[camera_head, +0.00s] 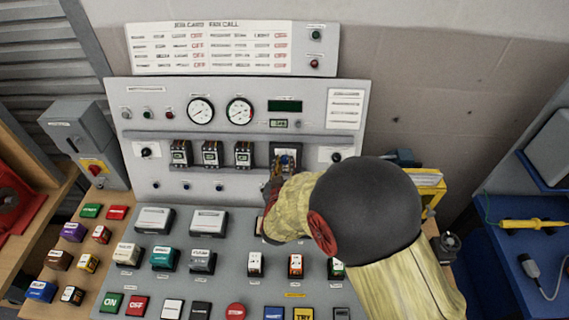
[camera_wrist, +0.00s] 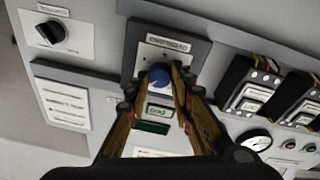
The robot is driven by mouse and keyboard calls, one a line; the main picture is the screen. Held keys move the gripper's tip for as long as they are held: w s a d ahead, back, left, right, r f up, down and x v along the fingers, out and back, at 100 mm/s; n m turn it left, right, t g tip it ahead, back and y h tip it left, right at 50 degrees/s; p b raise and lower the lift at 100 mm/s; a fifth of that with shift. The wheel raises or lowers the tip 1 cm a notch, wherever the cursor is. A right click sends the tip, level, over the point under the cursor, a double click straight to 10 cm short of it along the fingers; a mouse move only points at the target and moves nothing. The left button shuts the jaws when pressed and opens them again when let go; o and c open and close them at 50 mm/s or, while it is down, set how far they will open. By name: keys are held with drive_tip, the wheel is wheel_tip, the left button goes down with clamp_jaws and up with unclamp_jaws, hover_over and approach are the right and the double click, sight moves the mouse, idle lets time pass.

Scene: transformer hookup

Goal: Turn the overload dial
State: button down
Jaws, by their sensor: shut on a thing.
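The overload dial is a round blue knob (camera_wrist: 158,75) on a dark-framed unit (camera_wrist: 133,62) with a pale label plate. In the head view the unit sits right of the three small breaker modules (camera_head: 243,154), with the blue knob (camera_head: 286,160) partly hidden by my gripper. My gripper (camera_wrist: 159,80) is shut on the blue knob, one finger on each side of it. In the head view my gripper (camera_head: 277,178) reaches up to the unit from below, and my arm covers the panel's lower right.
Black rotary knobs sit on either side, one (camera_head: 336,157) close to the right of the unit. A ledge (camera_head: 240,134) runs above the modules. The sloping desk below (camera_head: 225,265) holds several buttons and blocks. A blue bench (camera_head: 510,250) stands at the right.

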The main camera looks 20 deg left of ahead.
drive_tip(key=c, duration=1.6)
unclamp_jaws()
drive_tip(key=shift+o, duration=0.2)
drive_tip(key=v, duration=1.2)
drive_tip(key=shift+f, duration=0.15)
